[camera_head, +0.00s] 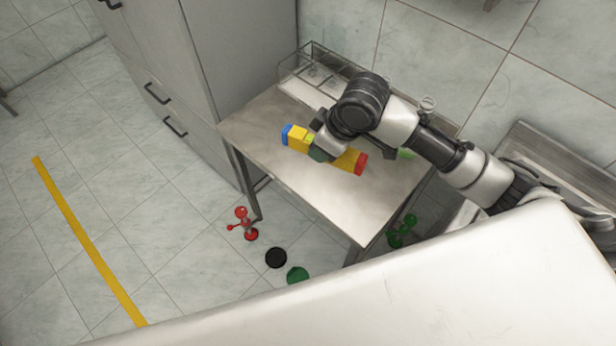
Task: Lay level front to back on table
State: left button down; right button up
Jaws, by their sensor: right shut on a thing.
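The level (347,160) is a yellow bar with a blue end at the left and a red end at the right. It lies slantwise across the picture, over the metal table (345,205). My right gripper (318,150) is shut on the level near its middle, toward the blue end, and hides part of it. I cannot tell whether the level touches the table top. My left gripper is not in view.
A wire-sided tray (310,93) stands at the table's back left. A small green thing (406,154) lies right of the level. Grey cabinets (215,60) stand left. A red valve-like piece (242,222), a black disc (276,257) and green pieces (402,231) are on the floor.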

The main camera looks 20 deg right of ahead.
jog(key=s+a+f+n+g+y+p, duration=0.15)
jog(key=a+f+n+g, duration=0.35)
jog(key=n, duration=0.7)
jog(key=n+b, duration=0.3)
jog(key=b, duration=0.7)
send_over(339, 180)
jog(key=d, duration=0.1)
jog(key=shift+h, duration=0.45)
jog(key=f, duration=0.8)
jog(key=shift+w, duration=0.2)
jog(key=shift+w+d+f+b, duration=0.15)
jog(key=shift+d+f+b, duration=0.15)
jog(key=shift+b, duration=0.15)
jog(key=shift+a+f+b, duration=0.15)
jog(key=shift+f+b, duration=1.25)
jog(key=shift+f, duration=1.2)
jog(key=shift+f, duration=0.45)
